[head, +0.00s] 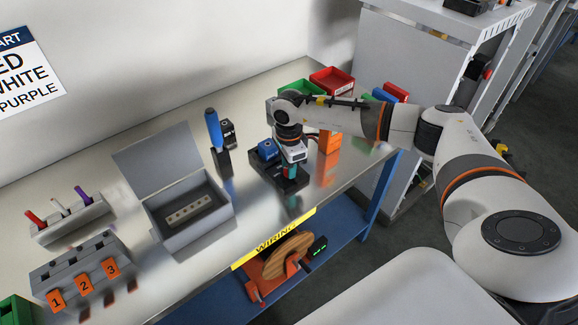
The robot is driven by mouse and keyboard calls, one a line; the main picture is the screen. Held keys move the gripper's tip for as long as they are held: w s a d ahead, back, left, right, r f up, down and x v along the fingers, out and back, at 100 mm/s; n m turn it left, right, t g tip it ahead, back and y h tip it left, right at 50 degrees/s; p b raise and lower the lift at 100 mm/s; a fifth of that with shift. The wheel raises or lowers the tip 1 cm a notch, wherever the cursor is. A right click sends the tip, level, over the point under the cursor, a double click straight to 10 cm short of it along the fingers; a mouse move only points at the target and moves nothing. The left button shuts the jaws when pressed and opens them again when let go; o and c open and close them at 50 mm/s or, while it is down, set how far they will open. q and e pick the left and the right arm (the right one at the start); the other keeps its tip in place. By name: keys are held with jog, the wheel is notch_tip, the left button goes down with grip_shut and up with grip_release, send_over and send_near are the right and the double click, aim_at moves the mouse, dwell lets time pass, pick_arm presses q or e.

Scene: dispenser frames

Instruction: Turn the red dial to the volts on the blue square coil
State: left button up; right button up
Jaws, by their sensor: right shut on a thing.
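The blue square coil (267,150) sits at the left rear of a black device (263,165) on the bench, close to my right gripper. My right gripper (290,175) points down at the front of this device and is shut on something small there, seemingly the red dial. The gripper and its fingers hide most of the dial, so its pointer and the volt marks cannot be read. The label on the coil is too small to read. My left gripper is not in view.
A blue-handled tool (214,129) stands in a black holder, left of the device. An open grey box (189,238) stands further left. An orange block (330,141) is close on the right. Red (332,80) and green bins stand behind. The bench's front edge carries a yellow strip (273,238).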

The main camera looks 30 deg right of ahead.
jog(key=m+b, duration=0.1)
jog(key=m, duration=0.3)
jog(key=shift+b, duration=0.3)
jog(key=shift+m+b, duration=0.45)
jog(key=shift+m, duration=1.05)
jog(key=shift+r, duration=0.1)
jog(key=o, duration=1)
notch_tip(320, 180, up, 12)
jog(key=b, duration=0.2)
jog(key=shift+b, duration=0.3)
